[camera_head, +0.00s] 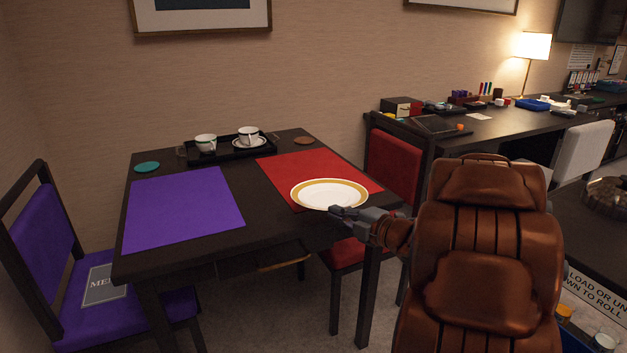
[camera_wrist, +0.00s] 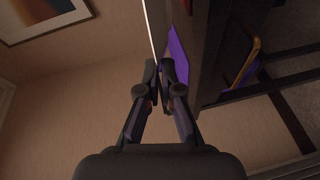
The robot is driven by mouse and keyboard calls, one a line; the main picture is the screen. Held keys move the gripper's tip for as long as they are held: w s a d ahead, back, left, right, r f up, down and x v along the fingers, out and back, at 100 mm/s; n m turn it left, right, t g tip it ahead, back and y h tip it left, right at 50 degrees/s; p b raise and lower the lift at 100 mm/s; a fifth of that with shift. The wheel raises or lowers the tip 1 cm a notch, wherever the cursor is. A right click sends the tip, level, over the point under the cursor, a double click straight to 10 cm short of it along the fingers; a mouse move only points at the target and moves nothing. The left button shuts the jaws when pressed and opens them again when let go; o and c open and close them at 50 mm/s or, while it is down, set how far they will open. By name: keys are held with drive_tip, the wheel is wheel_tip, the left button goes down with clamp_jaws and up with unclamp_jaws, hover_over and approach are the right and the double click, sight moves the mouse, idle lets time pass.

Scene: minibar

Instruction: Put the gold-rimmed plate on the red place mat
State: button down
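The gold-rimmed plate (camera_head: 329,193) is white with a broad gold band. It is level and overlaps the front part of the red place mat (camera_head: 290,178) in the head view. My gripper (camera_head: 340,212) is at the plate's near edge, its fingers closed on the rim. In the wrist view the plate is a thin white edge-on line (camera_wrist: 151,32) running to the fingertips (camera_wrist: 160,72). That line stands apart from the table side, so the plate appears held a little above the mat. The red mat's part under the plate is hidden.
A purple mat (camera_head: 183,208) lies left on the dark table (camera_head: 253,210). A black tray (camera_head: 226,152) with two cups stands at the back, between a teal coaster (camera_head: 147,167) and a brown coaster (camera_head: 303,140). A red chair (camera_head: 393,167) stands right, a purple chair (camera_head: 45,240) left.

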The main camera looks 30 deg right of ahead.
sight(337, 199)
drive_tip(key=w+d, duration=0.2)
drive_tip(key=w, duration=0.2)
drive_tip(key=w+d+f, duration=0.1)
drive_tip(key=w+d, duration=0.2)
drive_tip(key=w, duration=0.1)
drive_tip(key=w+d, duration=0.3)
drive_tip(key=w, duration=0.2)
drive_tip(key=shift+w+d+f+b, duration=0.1)
drive_tip(key=shift+d+f+b, duration=0.1)
drive_tip(key=shift+f+b, duration=0.2)
wheel_tip(337, 199, down, 4)
drive_tip(key=shift+r+b, duration=0.2)
drive_tip(key=shift+b, duration=0.25)
drive_tip(key=c, duration=1.6)
unclamp_jaws()
drive_tip(key=p+v, duration=0.1)
drive_tip(key=v, duration=1.1)
drive_tip(key=shift+a, duration=0.15)
